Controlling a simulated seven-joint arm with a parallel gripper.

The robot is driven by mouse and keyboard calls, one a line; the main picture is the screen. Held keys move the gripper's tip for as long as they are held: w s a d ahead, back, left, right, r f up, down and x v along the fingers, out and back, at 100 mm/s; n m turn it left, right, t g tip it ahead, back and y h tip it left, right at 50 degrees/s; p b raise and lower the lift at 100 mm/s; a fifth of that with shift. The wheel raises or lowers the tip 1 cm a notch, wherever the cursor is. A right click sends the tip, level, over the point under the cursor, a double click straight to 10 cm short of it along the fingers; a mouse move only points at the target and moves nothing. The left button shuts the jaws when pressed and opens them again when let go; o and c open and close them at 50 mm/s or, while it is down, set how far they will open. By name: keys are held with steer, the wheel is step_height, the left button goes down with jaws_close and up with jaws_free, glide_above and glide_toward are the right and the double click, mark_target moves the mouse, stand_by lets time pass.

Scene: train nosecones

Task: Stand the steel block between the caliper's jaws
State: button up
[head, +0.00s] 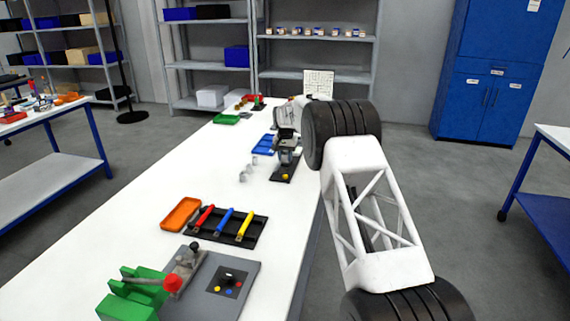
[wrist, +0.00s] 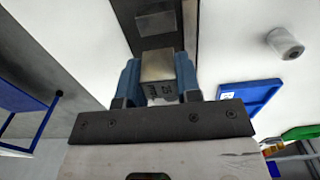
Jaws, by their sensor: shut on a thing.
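The steel block (wrist: 158,66) is between my gripper's blue fingers (wrist: 158,80) in the wrist view; its near face carries dark printed marks. My gripper is shut on it. Beyond it lies a dark strip (wrist: 190,20) with a grey metal piece (wrist: 155,22) on it, apart from the block in the picture. I cannot tell for sure whether this is the caliper. In the head view my gripper (head: 287,158) is over a dark base (head: 283,175) with a yellow knob (head: 285,177). The block and the caliper's jaws cannot be made out there.
Small grey cylinders (head: 246,172) stand left of the dark base; one shows in the wrist view (wrist: 285,43). A blue tray (head: 264,146) lies behind them. Nearer are an orange tray (head: 181,214), a black tray of coloured handles (head: 248,241) and a green clamp fixture (head: 130,305). White table (head: 130,205) is free at left.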

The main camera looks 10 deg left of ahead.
mark_target(285, 153)
steer(key=shift+w+a+f, duration=0.1)
steer(key=shift+w+a, duration=0.05)
steer(key=shift+w, duration=0.15)
steer(key=shift+f, duration=1.65)
steer(key=shift+f, duration=0.15)
steer(key=o, duration=1.1)
steer(key=shift+c, duration=0.2)
steer(key=shift+a, duration=0.1)
steer(key=shift+r, duration=0.6)
step_height(285, 153, up, 11)
